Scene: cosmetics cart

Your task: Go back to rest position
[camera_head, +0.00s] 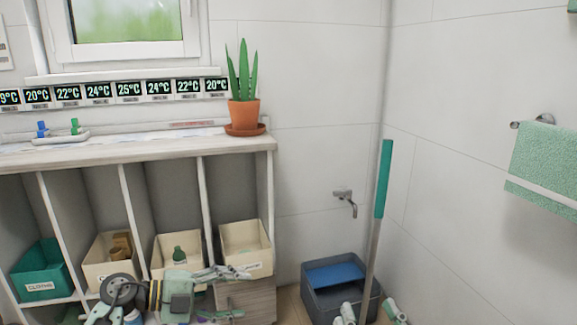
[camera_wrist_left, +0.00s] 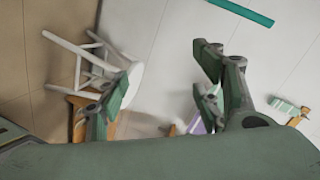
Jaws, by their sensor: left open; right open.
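My left gripper (camera_head: 232,292) is low in the head view, in front of the shelf's right-hand compartments. Its fingers are spread apart and point right, with nothing held between them. In the left wrist view, my left gripper (camera_wrist_left: 160,80) also shows its two fingers wide apart, with floor and a white stool behind them. My right gripper (camera_head: 369,312) shows only as two separate pale fingertips at the bottom edge of the head view, in front of the bucket. It is open; the rest of it is out of frame.
A shelf unit (camera_head: 262,144) with open boxes stands at left, a potted plant (camera_head: 243,105) on top. A blue-grey bucket (camera_head: 318,298) and a teal-handled pole (camera_head: 384,180) stand in the corner. A white stool (camera_wrist_left: 128,85) shows in the wrist view. A towel (camera_head: 545,160) hangs right.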

